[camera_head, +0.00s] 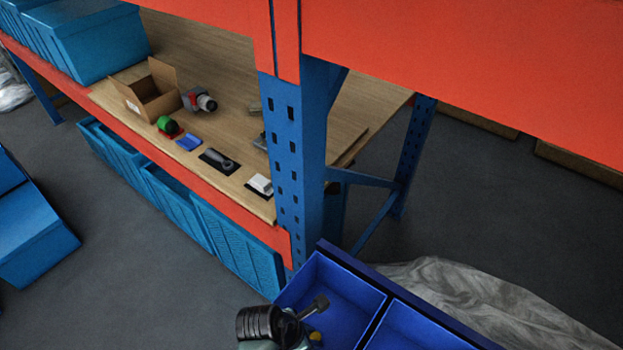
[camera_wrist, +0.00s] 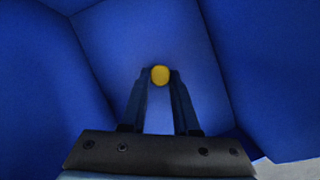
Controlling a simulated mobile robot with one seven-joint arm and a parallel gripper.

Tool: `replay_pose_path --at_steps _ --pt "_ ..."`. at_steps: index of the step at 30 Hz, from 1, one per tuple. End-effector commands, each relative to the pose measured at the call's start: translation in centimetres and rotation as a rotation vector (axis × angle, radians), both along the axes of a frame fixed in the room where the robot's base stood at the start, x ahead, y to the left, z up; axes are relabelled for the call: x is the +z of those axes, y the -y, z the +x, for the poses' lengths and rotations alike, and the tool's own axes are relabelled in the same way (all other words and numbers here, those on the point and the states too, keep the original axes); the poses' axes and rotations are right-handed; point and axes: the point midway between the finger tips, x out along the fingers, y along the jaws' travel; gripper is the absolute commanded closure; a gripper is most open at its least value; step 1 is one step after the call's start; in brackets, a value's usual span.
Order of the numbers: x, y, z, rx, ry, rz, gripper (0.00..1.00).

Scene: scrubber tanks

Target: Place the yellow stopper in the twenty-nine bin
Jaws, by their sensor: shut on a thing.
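The yellow stopper (camera_wrist: 160,75) is between the two fingertips of my gripper (camera_wrist: 160,82) in the wrist view. The gripper is shut on it, and only its round yellow end shows. In the head view a small yellow spot (camera_head: 315,337) shows beside my gripper, at the bottom edge. A dark blue open bin (camera_head: 348,292) lies around and behind the gripper there. Blue walls fill most of the wrist view, with the stopper over the bin's inside. I see no readable number on the bin. I cannot tell how far the stopper is from the bin floor.
A second blue compartment (camera_head: 415,332) adjoins on the right. A blue rack post (camera_head: 298,150) and an orange beam (camera_head: 480,70) stand close behind. A wooden shelf (camera_head: 225,120) holds a cardboard box (camera_head: 152,95) and several small parts. Crumpled plastic sheeting (camera_head: 470,300) lies at right.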

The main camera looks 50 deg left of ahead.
Motion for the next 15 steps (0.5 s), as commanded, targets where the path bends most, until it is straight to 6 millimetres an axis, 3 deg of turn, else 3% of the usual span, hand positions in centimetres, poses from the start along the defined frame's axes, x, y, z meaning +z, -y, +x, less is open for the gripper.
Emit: replay_pose_path --at_steps 8,9,13,15 --pt "-0.39 0.02 0.00 0.000 0.000 -0.001 1.00" --pt "-0.28 0.00 0.01 0.000 0.000 -0.001 0.64" --pt "-0.27 0.00 0.00 0.000 0.000 0.000 0.41" --pt "-0.26 0.00 0.00 0.000 0.000 0.000 0.41"
